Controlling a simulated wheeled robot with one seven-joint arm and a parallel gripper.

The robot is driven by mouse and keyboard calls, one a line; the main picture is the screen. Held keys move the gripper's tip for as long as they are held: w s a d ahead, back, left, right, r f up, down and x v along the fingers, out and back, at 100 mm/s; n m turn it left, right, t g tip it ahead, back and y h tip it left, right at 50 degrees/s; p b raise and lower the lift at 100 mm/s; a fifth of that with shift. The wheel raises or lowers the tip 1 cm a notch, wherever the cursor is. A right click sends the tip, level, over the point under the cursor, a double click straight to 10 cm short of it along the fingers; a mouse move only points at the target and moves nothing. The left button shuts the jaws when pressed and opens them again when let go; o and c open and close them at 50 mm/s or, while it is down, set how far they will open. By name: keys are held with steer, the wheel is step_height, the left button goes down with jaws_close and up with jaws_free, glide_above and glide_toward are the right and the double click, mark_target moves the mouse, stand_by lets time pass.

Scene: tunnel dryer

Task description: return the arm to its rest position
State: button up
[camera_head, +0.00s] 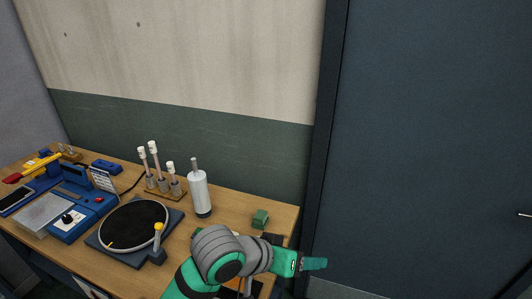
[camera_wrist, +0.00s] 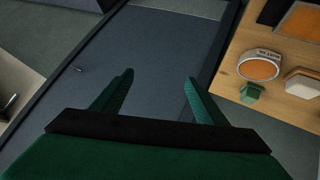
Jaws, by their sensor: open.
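My gripper (camera_head: 315,263) is at the end of my green and grey arm, to the right of the wooden workbench's right end in the head view. Its fingertips point to the right, toward the dark blue door. In the wrist view my gripper (camera_wrist: 158,85) shows two green fingers spread apart with nothing between them. My arm reaches over the front right corner of the bench and hides part of it.
The workbench (camera_head: 78,252) carries a round black plate (camera_head: 134,225), a white bottle (camera_head: 199,192), a brush rack (camera_head: 165,188), a blue device (camera_head: 72,222) and a small green block (camera_head: 260,219). The dark door (camera_head: 440,130) stands right. A hexagonal green piece (camera_wrist: 251,92) lies near the bench edge.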

steer(key=w+d+r+n+t+h, duration=0.2)
steer(key=w+d+r+t+h, duration=0.1)
steer(key=d+r+t+h, duration=0.4)
steer(key=s+a+f+n+t+y, duration=0.3)
steer(key=s+a+f+n+y, duration=0.25)
steer(key=f, duration=0.45)
steer(key=s+a+f+n+t+y, duration=0.2)
steer(key=s+f+n+y, duration=0.3)
steer(key=f+y, duration=0.4)
steer(key=s+a+f+m, duration=0.2)
steer(key=s, duration=0.5)
steer(key=s+a+f+m+g, duration=0.1)
steer(key=s+a+f+m, duration=0.1)
steer(key=s, duration=0.6)
steer(key=s+a+f+m+g, duration=0.1)
steer(key=s+a+f+m, duration=0.2)
steer(key=s, duration=0.5)
steer(key=shift+s+a+f+y, duration=0.2)
steer(key=shift+f+y, duration=0.15)
steer(key=shift+f, duration=0.15)
